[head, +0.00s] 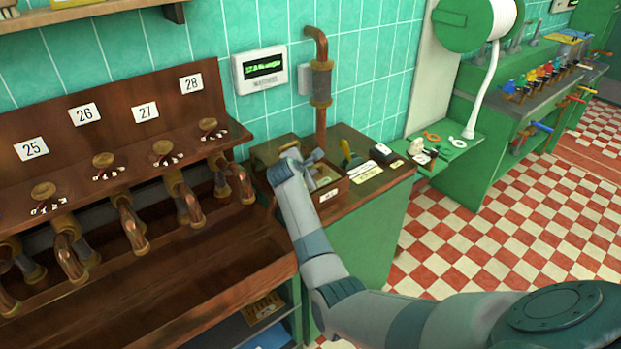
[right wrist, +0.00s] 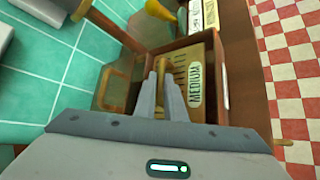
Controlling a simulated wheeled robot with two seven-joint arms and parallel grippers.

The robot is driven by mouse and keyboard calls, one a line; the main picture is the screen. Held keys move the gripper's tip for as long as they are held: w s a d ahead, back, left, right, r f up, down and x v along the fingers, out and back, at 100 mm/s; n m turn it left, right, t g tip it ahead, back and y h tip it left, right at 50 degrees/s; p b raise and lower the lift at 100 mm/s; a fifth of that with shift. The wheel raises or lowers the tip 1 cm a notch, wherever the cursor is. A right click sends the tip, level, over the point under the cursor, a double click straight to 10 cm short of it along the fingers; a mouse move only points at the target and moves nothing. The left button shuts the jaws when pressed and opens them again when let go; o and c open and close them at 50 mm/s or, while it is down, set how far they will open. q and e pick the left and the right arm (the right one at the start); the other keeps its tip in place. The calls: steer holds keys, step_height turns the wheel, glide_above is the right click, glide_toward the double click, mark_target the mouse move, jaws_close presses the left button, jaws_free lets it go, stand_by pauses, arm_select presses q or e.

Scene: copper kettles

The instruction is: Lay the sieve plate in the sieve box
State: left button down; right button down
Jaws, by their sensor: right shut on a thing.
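The sieve plate (right wrist: 193,75) is a flat brass plate with dark slots and a pale "MEDIUM" label. My right gripper (right wrist: 162,92) is shut on the plate's raised grip; it also shows in the head view (head: 296,160) over the counter by the wall. The sieve box (head: 333,194) is an open wooden box with a small white label on its front; its wall also shows in the right wrist view (right wrist: 221,68). The plate appears within the box walls. I cannot tell whether it touches the bottom. My left gripper is out of view.
A yellow-handled tool (head: 348,152) and several cards lie on the counter right of the box. A copper pipe (head: 321,90) rises behind it. A wooden rack (head: 120,165) with numbered copper spouts stands at left. A green shelf (head: 450,148) holds small items.

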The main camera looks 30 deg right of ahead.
steer(key=shift+r, duration=0.15)
steer(key=shift+f+p, duration=0.4)
steer(key=shift+f, duration=1.45)
steer(key=c, duration=1.8)
jaws_free()
steer(key=shift+f, duration=0.15)
steer(key=shift+c, duration=0.2)
steer(key=shift+a, duration=0.1)
steer(key=shift+s+a, duration=0.1)
steer(key=b+v, duration=0.1)
steer(key=v, duration=1.1)
steer(key=shift+b, duration=0.35)
